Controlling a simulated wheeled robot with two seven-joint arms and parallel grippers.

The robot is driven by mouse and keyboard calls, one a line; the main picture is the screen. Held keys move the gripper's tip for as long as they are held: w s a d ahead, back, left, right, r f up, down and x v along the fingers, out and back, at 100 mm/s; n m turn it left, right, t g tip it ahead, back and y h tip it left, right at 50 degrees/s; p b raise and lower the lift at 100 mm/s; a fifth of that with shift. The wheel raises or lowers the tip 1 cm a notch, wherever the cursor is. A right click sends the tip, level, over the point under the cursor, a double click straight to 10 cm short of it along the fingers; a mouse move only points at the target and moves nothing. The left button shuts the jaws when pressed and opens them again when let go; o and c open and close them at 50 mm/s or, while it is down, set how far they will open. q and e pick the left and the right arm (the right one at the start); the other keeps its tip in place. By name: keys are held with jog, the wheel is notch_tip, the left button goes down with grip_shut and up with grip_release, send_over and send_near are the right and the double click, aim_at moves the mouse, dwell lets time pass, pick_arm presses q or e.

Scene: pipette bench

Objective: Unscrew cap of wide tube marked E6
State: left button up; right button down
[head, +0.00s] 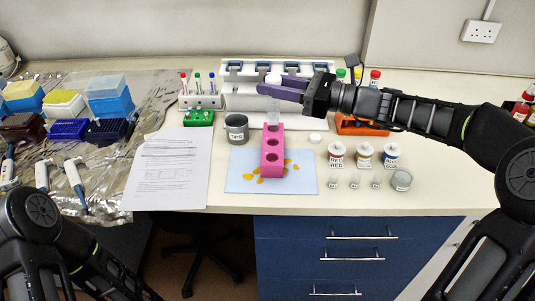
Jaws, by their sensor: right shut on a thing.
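A clear wide tube (273,117) stands at the far end of the pink rack (272,157); its lower part is hidden in the rack. A white cap (273,78) shows above the purple fingers of my right gripper (279,90). The fingers are shut on the cap, above the rack, and hide where it meets the tube. I cannot tell whether cap and tube are joined. No E6 mark is readable. My left arm is at the lower left; its gripper is out of view.
The rack stands on a pale blue mat (240,180) with yellow spots. A grey cup (237,129) is left of it. A white round lid (315,138) and several labelled jars (363,155) are to the right. A pipette stand (245,100) is behind. Paper (165,165) lies left.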

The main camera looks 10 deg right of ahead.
aim_at(273, 120)
jog(key=shift+s+r, duration=0.15)
jog(key=shift+s, duration=0.1)
jog(key=shift+f, duration=3.2)
notch_tip(273, 120, down, 4)
jog(key=shift+r+p, duration=0.2)
jog(key=shift+p, duration=0.15)
jog(key=shift+f, duration=0.15)
jog(key=shift+f, duration=0.5)
